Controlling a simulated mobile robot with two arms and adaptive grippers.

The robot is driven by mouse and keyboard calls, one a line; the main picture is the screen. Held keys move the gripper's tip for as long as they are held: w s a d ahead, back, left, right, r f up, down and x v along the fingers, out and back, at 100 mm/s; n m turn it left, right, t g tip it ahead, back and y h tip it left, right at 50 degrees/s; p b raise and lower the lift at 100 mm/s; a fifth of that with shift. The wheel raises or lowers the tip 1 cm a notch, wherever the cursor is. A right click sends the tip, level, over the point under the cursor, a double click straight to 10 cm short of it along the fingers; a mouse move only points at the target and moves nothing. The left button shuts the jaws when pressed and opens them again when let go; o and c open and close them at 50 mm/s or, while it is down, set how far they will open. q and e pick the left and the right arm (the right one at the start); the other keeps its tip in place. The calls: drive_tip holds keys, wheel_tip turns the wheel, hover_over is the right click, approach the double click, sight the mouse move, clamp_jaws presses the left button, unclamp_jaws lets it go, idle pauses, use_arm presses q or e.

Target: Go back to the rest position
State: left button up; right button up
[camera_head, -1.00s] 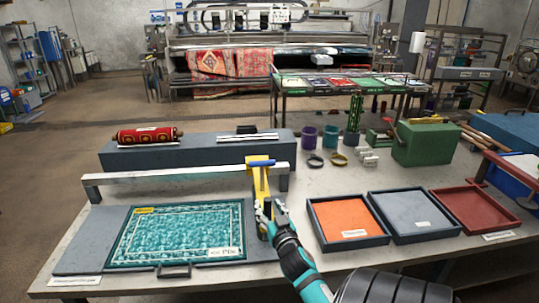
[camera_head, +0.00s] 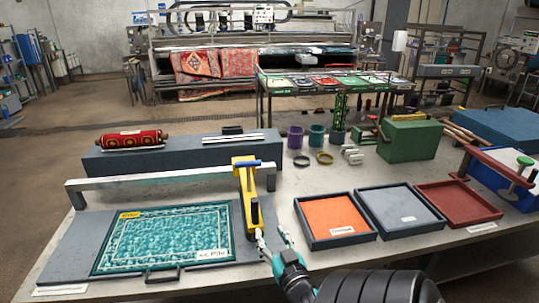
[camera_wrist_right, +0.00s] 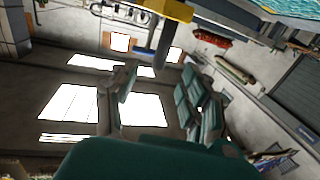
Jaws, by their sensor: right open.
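My right gripper (camera_head: 271,240) is open and empty over the front of the table, its two fingertips apart. It is just to the front right of the yellow clamp-like tool (camera_head: 246,190), which has a blue bar on top and a dark handle. The yellow tool stands upright at the right end of the grey rail (camera_head: 150,180). In the right wrist view the open fingers (camera_wrist_right: 163,98) have nothing between them, and part of the yellow tool (camera_wrist_right: 165,9) shows at the top. My left gripper is not in view.
A teal rug sample (camera_head: 165,238) lies on a grey board at the left. Orange (camera_head: 335,215), grey (camera_head: 398,207) and red (camera_head: 458,203) trays stand at the right. Purple (camera_head: 295,137) and teal (camera_head: 317,135) cups and a green block (camera_head: 410,138) are behind them. The table's front edge is close.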

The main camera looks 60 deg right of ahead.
idle(0.4)
drive_tip(key=w+a+f+n+g+y+b, duration=0.1)
drive_tip(key=a+f+y, duration=0.15)
drive_tip(key=f, duration=0.55)
drive_tip(key=w+a+f+g+y, duration=0.1)
drive_tip(key=a+f, duration=0.2)
drive_tip(key=f, duration=0.4)
drive_tip(key=w+a+f+n+g+y+b, duration=0.1)
drive_tip(key=w+a+f, duration=0.1)
drive_tip(key=f, duration=0.6)
drive_tip(key=s+a+f+n+g+y+b, duration=0.1)
drive_tip(key=s+a+f+n+g+y, duration=0.15)
drive_tip(key=a+f, duration=0.65)
drive_tip(key=s+a+f+n+g+y, duration=0.15)
drive_tip(key=s+a+f, duration=0.25)
drive_tip(key=f, duration=0.8)
drive_tip(key=s+a+f+n+g+y+b, duration=0.1)
drive_tip(key=s+a+f+n+g, duration=0.1)
drive_tip(key=s+f, duration=0.6)
drive_tip(key=s+a+f+n+g+y+b, duration=0.1)
drive_tip(key=s+a+f+g, duration=0.3)
drive_tip(key=s+f, duration=0.4)
drive_tip(key=s+n, duration=0.1)
drive_tip(key=s, duration=0.5)
drive_tip(key=shift+s+a+f, duration=0.15)
drive_tip(key=shift+s+a, duration=0.1)
drive_tip(key=shift+s, duration=0.15)
drive_tip(key=shift+y, duration=0.25)
drive_tip(key=shift+c, duration=0.7)
drive_tip(key=shift+s, duration=0.1)
